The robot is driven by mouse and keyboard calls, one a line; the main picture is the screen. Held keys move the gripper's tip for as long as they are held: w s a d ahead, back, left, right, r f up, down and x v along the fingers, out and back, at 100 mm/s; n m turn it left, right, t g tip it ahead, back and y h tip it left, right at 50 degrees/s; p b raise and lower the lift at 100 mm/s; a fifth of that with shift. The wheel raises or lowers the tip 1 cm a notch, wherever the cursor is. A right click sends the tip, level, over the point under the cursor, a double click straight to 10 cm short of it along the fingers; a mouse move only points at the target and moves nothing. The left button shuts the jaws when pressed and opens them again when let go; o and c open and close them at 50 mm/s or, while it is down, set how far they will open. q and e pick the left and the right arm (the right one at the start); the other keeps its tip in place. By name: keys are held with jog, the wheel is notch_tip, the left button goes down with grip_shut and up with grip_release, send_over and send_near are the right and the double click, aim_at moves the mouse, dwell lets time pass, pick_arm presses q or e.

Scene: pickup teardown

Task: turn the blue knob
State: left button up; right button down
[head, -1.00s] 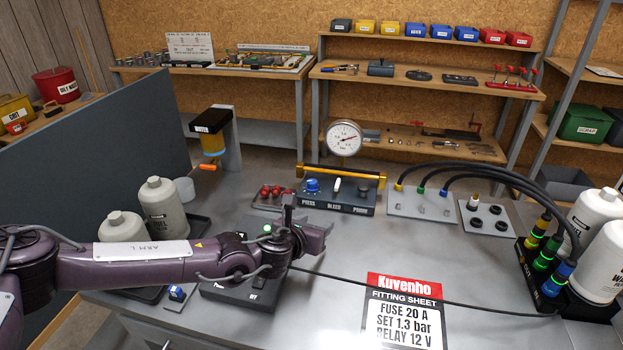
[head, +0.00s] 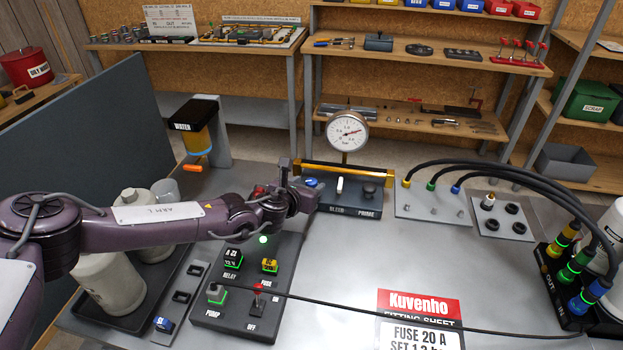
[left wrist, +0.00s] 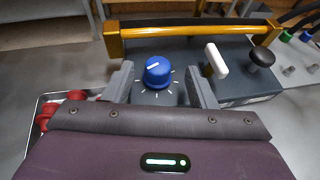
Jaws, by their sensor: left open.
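The blue knob (left wrist: 158,73) sits on the dark control box (left wrist: 245,88), with a white line on its top and white tick marks around it. In the left wrist view it lies between the two fingers of my left gripper (left wrist: 160,88), which is open with a gap on each side of the knob. In the head view the knob (head: 311,182) shows only in part, just beyond my left gripper (head: 305,192). The gripper hides the left part of the box. A pressure gauge (head: 347,131) stands behind the box. My right gripper does not show.
A white lever (left wrist: 216,60) and a black knob (left wrist: 262,56) stand right of the blue knob. A yellow bar (left wrist: 190,29) runs along the back of the box. Red parts (left wrist: 46,115) lie in a tray at left. A pump panel (head: 240,315) is nearer.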

aim_at(311, 182)
pick_arm(q)
jog(key=x, duration=0.3)
jog(key=shift+w+f, duration=0.25)
jog(key=shift+w, duration=0.1)
jog(key=shift+w+d, duration=0.1)
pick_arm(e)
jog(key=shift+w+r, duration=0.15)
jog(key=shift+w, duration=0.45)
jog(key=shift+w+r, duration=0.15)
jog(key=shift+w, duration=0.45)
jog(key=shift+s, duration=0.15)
pick_arm(q)
jog(key=shift+c, duration=0.8)
jog(key=c, duration=0.8)
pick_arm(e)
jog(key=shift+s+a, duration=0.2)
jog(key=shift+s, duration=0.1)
